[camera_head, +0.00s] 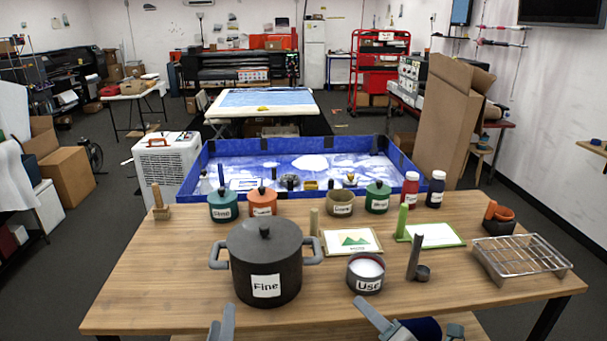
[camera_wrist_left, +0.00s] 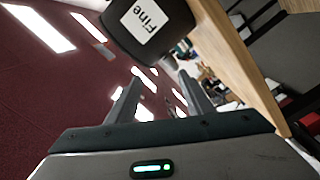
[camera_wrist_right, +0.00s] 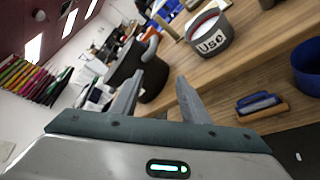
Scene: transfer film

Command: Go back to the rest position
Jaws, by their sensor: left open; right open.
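My left gripper (camera_head: 222,325) is at the bottom edge of the head view, in front of the table's near edge. In the left wrist view its fingers (camera_wrist_left: 158,95) are apart with nothing between them. My right gripper (camera_head: 410,330) is low at the front, right of the left one. In the right wrist view its fingers (camera_wrist_right: 163,95) are spread and empty. A dark lidded pot labelled "Fine" (camera_head: 265,285) stands on the wooden table (camera_head: 190,295). A small pot labelled "Use" (camera_head: 366,283) with white contents stands to its right. Neither gripper touches them.
A small scoop (camera_head: 419,272) stands beside the "Use" pot, and a wire rack (camera_head: 522,258) is at the right. Small labelled jars (camera_head: 223,213), red (camera_head: 410,190) and dark (camera_head: 435,190) bottles, and picture cards (camera_head: 352,241) line the back. A blue-walled tray (camera_head: 300,147) lies beyond.

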